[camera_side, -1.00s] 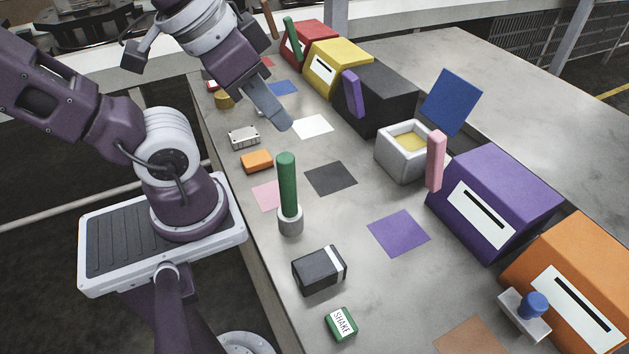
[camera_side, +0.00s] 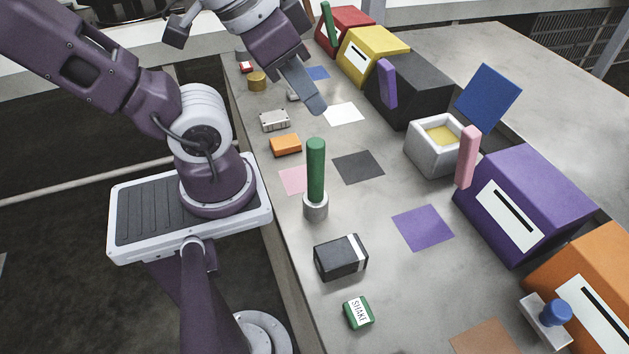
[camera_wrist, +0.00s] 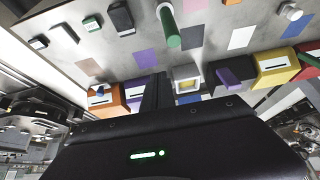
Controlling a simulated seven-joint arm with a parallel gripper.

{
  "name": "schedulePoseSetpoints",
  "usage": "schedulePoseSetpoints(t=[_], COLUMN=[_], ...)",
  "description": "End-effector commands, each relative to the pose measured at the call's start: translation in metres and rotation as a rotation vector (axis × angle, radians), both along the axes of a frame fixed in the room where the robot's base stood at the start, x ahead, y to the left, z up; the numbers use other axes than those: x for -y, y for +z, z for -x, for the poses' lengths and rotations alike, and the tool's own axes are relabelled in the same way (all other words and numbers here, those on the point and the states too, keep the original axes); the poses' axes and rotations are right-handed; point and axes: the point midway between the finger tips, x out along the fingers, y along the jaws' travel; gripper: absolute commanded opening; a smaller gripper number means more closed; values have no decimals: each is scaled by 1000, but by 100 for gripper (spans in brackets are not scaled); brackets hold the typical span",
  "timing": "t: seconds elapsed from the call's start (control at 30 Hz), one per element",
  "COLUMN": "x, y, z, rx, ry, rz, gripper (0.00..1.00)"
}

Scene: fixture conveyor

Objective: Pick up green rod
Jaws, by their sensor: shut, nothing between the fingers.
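The green rod (camera_side: 316,165) stands upright in a small grey round holder (camera_side: 315,206) on the table. In the wrist view, the green rod (camera_wrist: 173,35) is above and beyond the fingers. My gripper (camera_side: 314,103) is shut and empty, angled downward behind the rod in the side view and apart from it. Its dark fingers (camera_wrist: 156,95) also show in the wrist view. A second green bar (camera_side: 328,22) leans at the red box at the back.
Near the rod are a black box (camera_side: 340,257), an orange block (camera_side: 285,145) and a green labelled box (camera_side: 358,313). Yellow (camera_side: 374,44), black, purple (camera_side: 530,195) and orange boxes line the right. Flat coloured squares lie between.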

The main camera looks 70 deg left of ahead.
Motion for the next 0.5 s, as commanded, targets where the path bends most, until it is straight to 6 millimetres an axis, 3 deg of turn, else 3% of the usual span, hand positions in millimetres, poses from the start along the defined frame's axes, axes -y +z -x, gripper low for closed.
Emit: schedulePoseSetpoints(t=[0.27,0.5], x=[0,0], y=[0,0], z=[0,0], rx=[0,0], ry=[0,0], rz=[0,0], gripper=[0,45])
